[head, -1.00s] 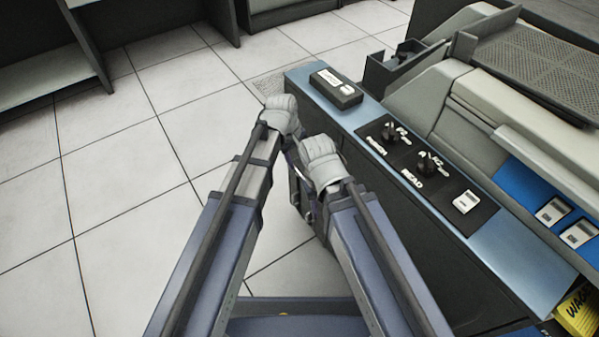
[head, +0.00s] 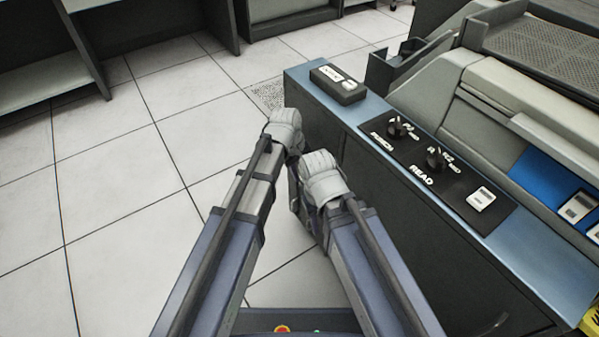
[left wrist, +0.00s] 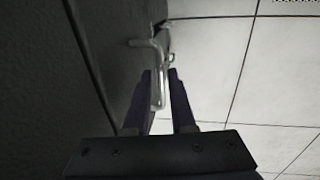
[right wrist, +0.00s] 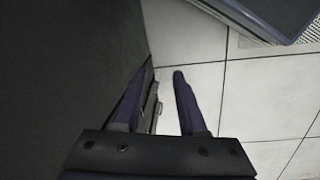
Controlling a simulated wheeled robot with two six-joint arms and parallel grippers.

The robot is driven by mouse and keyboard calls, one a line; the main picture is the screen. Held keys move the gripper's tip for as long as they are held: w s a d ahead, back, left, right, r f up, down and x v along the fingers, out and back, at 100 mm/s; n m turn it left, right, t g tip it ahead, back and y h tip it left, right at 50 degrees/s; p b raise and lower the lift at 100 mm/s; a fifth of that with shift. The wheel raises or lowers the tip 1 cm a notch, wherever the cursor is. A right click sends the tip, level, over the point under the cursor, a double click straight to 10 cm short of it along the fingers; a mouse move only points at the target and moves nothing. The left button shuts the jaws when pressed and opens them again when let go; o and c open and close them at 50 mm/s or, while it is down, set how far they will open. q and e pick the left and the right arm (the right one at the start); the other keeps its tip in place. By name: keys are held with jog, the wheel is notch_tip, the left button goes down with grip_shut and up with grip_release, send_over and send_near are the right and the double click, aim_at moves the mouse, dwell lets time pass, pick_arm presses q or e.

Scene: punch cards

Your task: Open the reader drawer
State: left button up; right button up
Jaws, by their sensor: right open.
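The reader cabinet's dark front (head: 420,240) runs along my right side in the head view. In the left wrist view a bent metal handle (left wrist: 158,92) stands out from the dark cabinet front (left wrist: 50,70). It lies between the fingers of my left gripper (left wrist: 160,73), close to both; I cannot tell whether they clamp it. My right gripper (right wrist: 163,72) is open beside the dark front, with nothing seen held between its fingertips. In the head view both wrists hide the fingers and the handle. I cannot make out any drawer gap.
The blue reader top (head: 535,262) carries a black control panel (head: 440,172) with knobs and a small dark box (head: 338,85). Pale tiled floor (head: 110,215) is open to the left. Dark shelving (head: 50,70) stands at the far left.

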pick_arm(q)
grip_shut()
dwell(1.0)
